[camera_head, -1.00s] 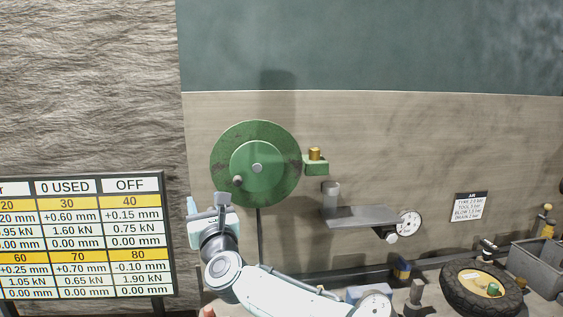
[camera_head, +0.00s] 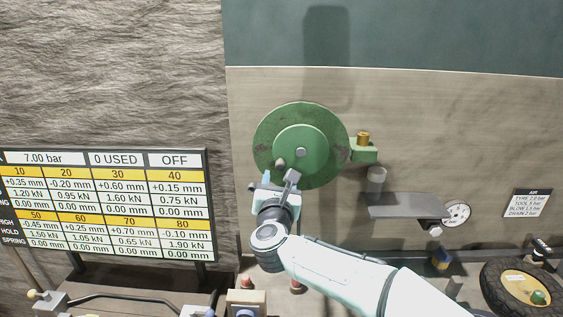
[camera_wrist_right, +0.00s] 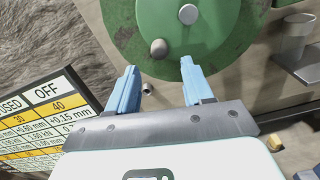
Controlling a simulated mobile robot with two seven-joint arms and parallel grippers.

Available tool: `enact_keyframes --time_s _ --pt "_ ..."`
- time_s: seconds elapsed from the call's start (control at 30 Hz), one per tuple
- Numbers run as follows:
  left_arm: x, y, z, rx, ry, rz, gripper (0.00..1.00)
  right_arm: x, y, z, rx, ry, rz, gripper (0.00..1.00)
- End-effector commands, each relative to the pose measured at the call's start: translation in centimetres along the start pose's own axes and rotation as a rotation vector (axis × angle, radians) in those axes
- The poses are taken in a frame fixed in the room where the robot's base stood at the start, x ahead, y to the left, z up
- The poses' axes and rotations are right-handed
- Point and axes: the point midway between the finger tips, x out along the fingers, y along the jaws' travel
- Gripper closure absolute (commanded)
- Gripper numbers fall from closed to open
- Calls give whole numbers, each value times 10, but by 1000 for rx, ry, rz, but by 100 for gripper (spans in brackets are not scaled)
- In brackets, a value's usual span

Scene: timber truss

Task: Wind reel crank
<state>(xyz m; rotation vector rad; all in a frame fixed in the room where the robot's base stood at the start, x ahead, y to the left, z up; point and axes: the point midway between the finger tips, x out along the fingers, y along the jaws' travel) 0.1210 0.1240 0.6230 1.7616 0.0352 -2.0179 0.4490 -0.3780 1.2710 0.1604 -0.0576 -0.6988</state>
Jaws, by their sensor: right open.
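The green reel (camera_head: 335,135) is a round disc on the wall, with a smaller green hub disc (camera_head: 305,143) in front. A grey crank knob (camera_head: 280,163) stands out near the hub's lower left edge. In the right wrist view the knob (camera_wrist_right: 159,48) lies beyond and between my fingertips, with the hub's centre pin (camera_wrist_right: 188,14) above right of it. My right gripper (camera_head: 281,178) is just below the knob in the head view. In the wrist view its two blue fingers (camera_wrist_right: 159,72) are apart with nothing between them. My left gripper is not in view.
A green bracket with a brass cap (camera_head: 363,139) sits right of the reel. A grey shelf (camera_head: 405,206) and dial gauge (camera_head: 457,214) are farther right. A display board (camera_head: 110,204) stands left. A tyre (camera_head: 492,285) lies lower right.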

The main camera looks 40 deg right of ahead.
Motion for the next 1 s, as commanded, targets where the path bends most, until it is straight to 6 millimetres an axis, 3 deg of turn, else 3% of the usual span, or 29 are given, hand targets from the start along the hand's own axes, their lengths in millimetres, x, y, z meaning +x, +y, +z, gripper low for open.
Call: enact_keyframes --time_s 0.1,0.3,0.5,0.77,0.9,0.93,1.0 --pt "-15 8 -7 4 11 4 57 27 1 4 -1 -2 -3 49" --pt "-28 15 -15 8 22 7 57 56 1 4 1 -2 -1 49" --pt "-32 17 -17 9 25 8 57 68 0 2 0 -2 0 49" --pt "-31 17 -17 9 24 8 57 68 0 1 0 -1 0 49" --pt "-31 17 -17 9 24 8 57 68 0 1 0 -1 1 95" --pt "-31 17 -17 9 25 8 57 68 0 1 1 -1 1 100" --pt "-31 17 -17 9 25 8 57 68 0 1 1 -1 1 100"
